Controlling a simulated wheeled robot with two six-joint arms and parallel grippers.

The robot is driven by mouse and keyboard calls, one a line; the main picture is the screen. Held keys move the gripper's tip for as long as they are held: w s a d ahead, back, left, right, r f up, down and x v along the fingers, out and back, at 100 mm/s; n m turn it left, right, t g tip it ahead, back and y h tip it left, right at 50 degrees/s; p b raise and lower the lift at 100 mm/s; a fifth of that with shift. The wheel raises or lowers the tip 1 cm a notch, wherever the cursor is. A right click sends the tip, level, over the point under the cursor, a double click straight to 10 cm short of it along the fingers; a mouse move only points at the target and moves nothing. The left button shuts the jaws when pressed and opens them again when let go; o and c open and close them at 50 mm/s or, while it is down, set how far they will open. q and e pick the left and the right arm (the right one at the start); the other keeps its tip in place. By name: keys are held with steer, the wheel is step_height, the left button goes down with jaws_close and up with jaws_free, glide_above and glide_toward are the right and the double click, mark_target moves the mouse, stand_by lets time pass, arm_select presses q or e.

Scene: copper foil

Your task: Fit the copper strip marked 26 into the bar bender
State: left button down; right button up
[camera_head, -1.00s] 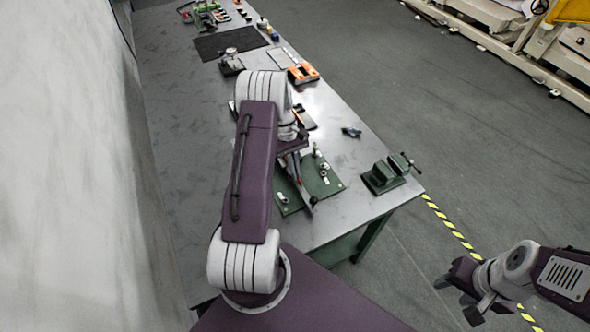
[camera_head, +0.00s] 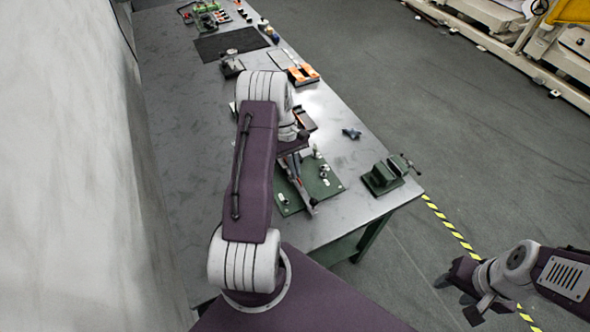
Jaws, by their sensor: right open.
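A green plate with upright pins and a dark lever (camera_head: 324,187), which looks like the bar bender, lies near the table's front end. My left arm reaches over the table. Its gripper (camera_head: 294,147) is just above the plate's far left side, and my own arm partly hides it. Its jaws cannot be made out, nor whether they hold anything. No number 26 is readable, and I cannot pick out a copper strip with certainty. My right gripper (camera_head: 464,296) is open and empty, off the table at the lower right.
A green vise (camera_head: 386,175) stands at the table's right front corner. A small blue item (camera_head: 352,134) lies near the right edge. Orange and black pieces (camera_head: 302,74) and a black mat (camera_head: 230,44) lie further back. A wall runs along the left. Open floor lies right.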

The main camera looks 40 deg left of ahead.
arm_select(q)
steer(key=shift+f, duration=0.4)
stand_by(0.6)
steer(key=shift+r+p, duration=0.35)
steer(key=shift+p, duration=0.1)
stand_by(1.5)
stand_by(0.5)
steer(key=c, duration=2)
jaws_free()
steer(key=shift+r, duration=0.1)
steer(key=shift+r+p, duration=1.35)
steer(key=shift+r, duration=0.05)
steer(key=shift+o, duration=0.3)
